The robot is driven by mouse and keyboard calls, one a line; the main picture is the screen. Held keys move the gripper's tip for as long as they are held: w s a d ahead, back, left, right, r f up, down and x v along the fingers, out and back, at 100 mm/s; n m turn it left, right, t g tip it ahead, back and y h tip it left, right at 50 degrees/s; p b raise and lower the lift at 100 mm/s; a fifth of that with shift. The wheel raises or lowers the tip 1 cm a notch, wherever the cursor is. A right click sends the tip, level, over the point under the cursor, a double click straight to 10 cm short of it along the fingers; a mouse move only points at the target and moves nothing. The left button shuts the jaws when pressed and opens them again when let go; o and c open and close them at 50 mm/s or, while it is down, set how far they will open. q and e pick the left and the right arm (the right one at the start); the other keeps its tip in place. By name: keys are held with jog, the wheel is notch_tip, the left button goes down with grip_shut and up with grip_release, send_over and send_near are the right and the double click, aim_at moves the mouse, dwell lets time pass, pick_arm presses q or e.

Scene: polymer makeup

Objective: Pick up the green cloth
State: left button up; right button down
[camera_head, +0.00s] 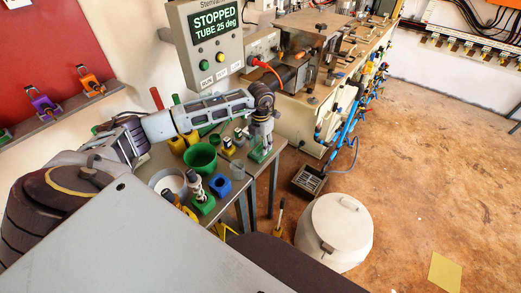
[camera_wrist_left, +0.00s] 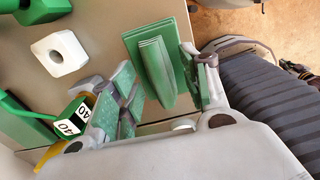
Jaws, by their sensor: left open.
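The green cloth (camera_wrist_left: 152,52) lies folded on the table in the left wrist view, a flat stack with a raised ridge down its middle. It also shows as a small green patch under the gripper in the head view (camera_head: 259,155). My left gripper (camera_wrist_left: 160,80) is open, with one green-padded finger on each side of the cloth's ridge. Whether the fingers touch the cloth cannot be told. In the head view my left gripper (camera_head: 262,142) points down over the table's right end and hides part of the cloth. My right gripper is not in view.
A green cup (camera_head: 200,157), white bowl (camera_head: 167,182) and blue block (camera_head: 221,187) crowd the table. A white lidded bin (camera_head: 335,230) stands on the floor.

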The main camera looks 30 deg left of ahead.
pick_arm(q)
jog(key=shift+f, duration=0.45)
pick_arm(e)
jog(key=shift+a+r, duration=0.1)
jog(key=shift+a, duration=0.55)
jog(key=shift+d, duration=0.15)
